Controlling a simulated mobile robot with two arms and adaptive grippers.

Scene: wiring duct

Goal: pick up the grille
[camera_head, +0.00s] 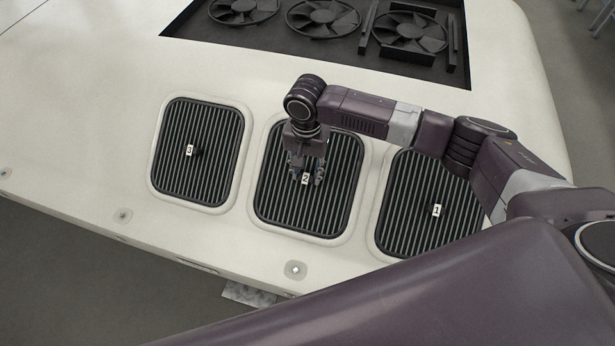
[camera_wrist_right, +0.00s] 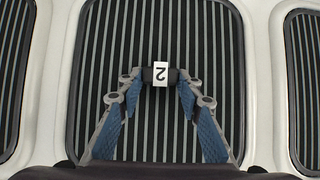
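The grille marked 2 (camera_head: 333,205) is a dark ribbed panel with rounded corners, seated in the middle opening of the white housing. It fills the middle of the right wrist view (camera_wrist_right: 215,60). A small dark knob with a white "2" label (camera_wrist_right: 160,74) stands at its centre. My right gripper (camera_head: 307,179) points down over this grille. Its two blue-padded fingers stand on either side of the knob, apart and close to it; firm contact is not visible. My left gripper is not in view.
The grille marked 3 (camera_head: 180,165) lies to the left and the grille marked 1 (camera_head: 415,220) to the right, partly behind my right arm. Behind is a dark recess with several fans (camera_head: 322,18). The white surface (camera_head: 90,110) at left is clear.

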